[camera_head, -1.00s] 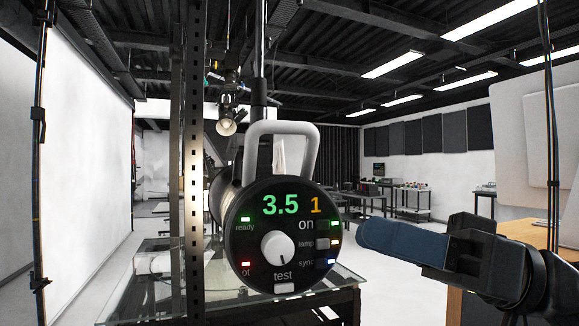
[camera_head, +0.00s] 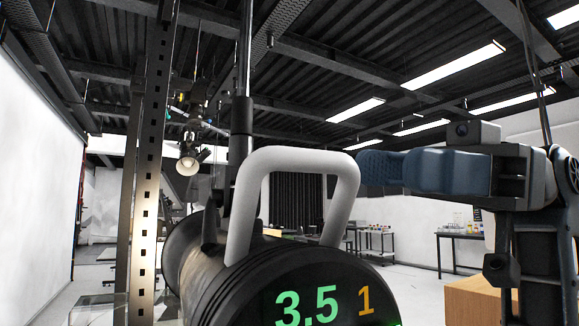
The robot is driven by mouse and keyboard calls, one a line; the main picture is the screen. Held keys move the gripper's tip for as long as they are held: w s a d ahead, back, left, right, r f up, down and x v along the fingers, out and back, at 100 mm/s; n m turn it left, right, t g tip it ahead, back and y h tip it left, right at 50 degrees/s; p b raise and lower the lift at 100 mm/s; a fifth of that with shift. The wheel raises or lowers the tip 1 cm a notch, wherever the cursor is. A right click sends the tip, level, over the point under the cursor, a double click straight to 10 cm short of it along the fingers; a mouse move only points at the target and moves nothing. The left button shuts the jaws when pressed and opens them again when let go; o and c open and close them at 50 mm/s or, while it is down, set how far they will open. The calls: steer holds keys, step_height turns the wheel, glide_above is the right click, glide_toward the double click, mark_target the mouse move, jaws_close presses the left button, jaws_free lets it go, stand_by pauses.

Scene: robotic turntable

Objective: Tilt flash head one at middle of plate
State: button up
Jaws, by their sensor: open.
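The flash head (camera_head: 215,262) is a dark cylinder at the lower middle, seen from its control end. Its panel shows a green 3.5 and an orange 1; the lower panel is cut off by the picture's edge. A white loop handle (camera_head: 247,195) stands up from it. A vertical dark pole (camera_head: 243,120) rises above and behind it. My gripper (camera_head: 368,170) is to the right of the handle, with its blue fingers pointing left. The fingertips look close to the handle's right side in the picture, but I cannot tell the depth gap. It holds nothing visible.
A perforated metal upright (camera_head: 148,180) stands left of the flash head. A small spotlight (camera_head: 188,160) hangs behind it. A wooden box or table (camera_head: 480,298) is at the lower right. Free floor lies behind, with a dark bench (camera_head: 460,240) at the right.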

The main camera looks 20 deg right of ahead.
mark_target(318, 165)
steer(key=shift+s+a+p, duration=0.2)
steer(key=shift+a+p, duration=0.2)
steer(key=shift+a, duration=1.55)
steer(key=shift+s+a+p, duration=0.15)
steer(key=shift+a+p, duration=0.25)
steer(key=shift+a, duration=1.55)
steer(key=shift+c, duration=0.3)
jaws_close()
